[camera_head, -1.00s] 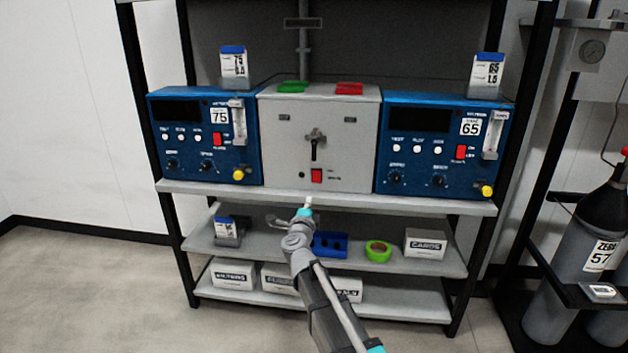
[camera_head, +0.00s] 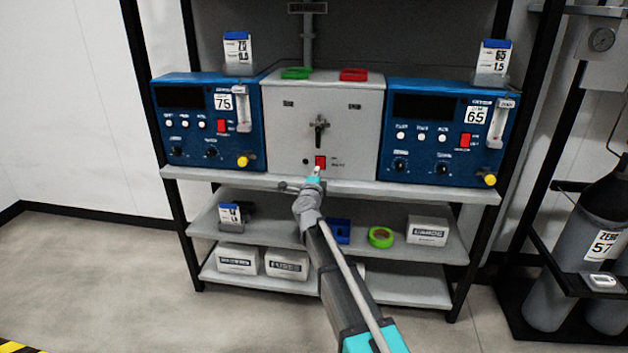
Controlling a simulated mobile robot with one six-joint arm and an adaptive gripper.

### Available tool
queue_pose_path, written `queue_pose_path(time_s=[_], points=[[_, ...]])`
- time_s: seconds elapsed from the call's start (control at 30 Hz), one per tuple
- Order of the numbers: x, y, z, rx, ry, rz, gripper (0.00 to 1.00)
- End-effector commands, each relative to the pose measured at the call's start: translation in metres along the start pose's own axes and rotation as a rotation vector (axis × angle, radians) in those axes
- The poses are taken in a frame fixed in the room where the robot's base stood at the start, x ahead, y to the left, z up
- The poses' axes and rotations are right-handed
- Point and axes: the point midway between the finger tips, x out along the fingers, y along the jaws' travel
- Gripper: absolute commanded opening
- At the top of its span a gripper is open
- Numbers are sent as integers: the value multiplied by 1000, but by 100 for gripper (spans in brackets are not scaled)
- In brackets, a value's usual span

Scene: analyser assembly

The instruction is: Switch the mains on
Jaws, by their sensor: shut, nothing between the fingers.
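A red rocker switch (camera_head: 320,161) sits low on the front of the grey panel box (camera_head: 350,130), with small lettering beside it that I cannot read. My gripper (camera_head: 316,171) is shut and empty. Its pale tip lies just below the red switch in the picture and may overlap its lower edge. I cannot tell whether it touches. A black lever handle (camera_head: 319,135) hangs down above the switch. Blue analysers 75 (camera_head: 190,139) and 65 (camera_head: 417,154) flank the box, each with its own red switch. Both analyser displays are dark.
The boxes stand on a grey shelf (camera_head: 410,184) whose front edge runs beneath my gripper. A green tray (camera_head: 296,74) and a red tray (camera_head: 354,75) lie on top of the panel box. Lower shelves hold cartons and green tape (camera_head: 380,237). Gas cylinders (camera_head: 560,270) stand right.

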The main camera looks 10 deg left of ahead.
Motion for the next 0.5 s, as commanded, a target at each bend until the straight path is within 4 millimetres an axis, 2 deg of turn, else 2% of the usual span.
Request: queue_pose_path(time_s=[0.03, 0.2, 0.5], points=[[11, 0, 1, 0, 0, 0, 0], [33, 0, 1, 0, -1, 1, 0], [50, 0, 1, 0, -1, 0, 0]])
